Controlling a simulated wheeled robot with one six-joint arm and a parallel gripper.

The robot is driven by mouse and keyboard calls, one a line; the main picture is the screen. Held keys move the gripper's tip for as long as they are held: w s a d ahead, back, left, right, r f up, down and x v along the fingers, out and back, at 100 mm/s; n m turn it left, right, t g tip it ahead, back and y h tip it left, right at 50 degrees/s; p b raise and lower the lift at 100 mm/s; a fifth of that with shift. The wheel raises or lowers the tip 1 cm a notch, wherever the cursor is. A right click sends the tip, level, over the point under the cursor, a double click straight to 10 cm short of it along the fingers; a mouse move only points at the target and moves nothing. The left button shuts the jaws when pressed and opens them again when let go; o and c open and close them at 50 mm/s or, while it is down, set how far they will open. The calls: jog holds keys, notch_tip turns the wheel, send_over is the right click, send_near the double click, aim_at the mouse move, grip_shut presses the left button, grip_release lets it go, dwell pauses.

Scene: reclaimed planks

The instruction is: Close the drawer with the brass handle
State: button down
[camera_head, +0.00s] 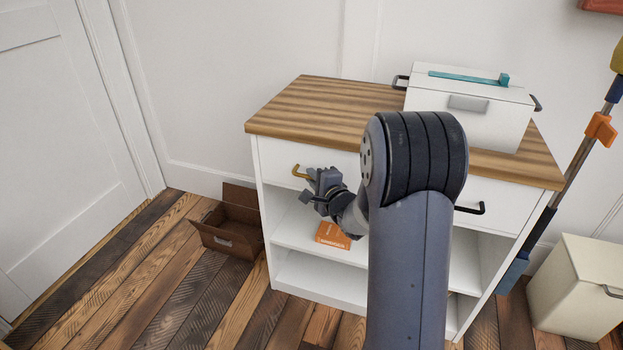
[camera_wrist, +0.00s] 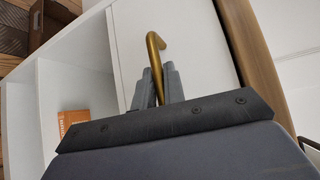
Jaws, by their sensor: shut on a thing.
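The drawer with the brass handle is the left one in the white cabinet; its front (camera_head: 274,156) looks flush or nearly flush with the cabinet face. The brass handle (camera_head: 299,171) sticks out from it, and in the wrist view the handle (camera_wrist: 154,46) runs down between my fingers. My gripper (camera_head: 318,184) is at the drawer front, its fingers (camera_wrist: 158,88) shut on the brass handle. My arm hides the middle of the cabinet and part of the drawer front in the head view.
A second drawer with a black handle (camera_head: 470,209) is on the right. An orange box (camera_head: 332,236) lies on the shelf below. A white lidded box (camera_head: 462,122) stands on the wooden top (camera_head: 310,104). A brown open box (camera_head: 228,236) is on the floor to the left.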

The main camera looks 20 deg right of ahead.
jog(key=shift+w+d+r, duration=0.1)
jog(key=shift+r, duration=0.05)
jog(key=c, duration=1.5)
grip_release()
jog(key=shift+w, duration=0.1)
jog(key=p+v, duration=0.2)
jog(key=v, duration=0.8)
jog(key=shift+s+p, duration=0.35)
jog(key=shift+s, duration=0.05)
jog(key=b+x, duration=0.1)
jog(key=x, duration=0.4)
jog(key=b+x, duration=0.2)
jog(key=x, duration=0.3)
jog(key=shift+w+a+f, duration=0.15)
jog(key=shift+a+f, duration=0.05)
jog(key=shift+a, duration=0.05)
jog(key=shift+s+a, duration=0.15)
jog(key=shift+s, duration=0.1)
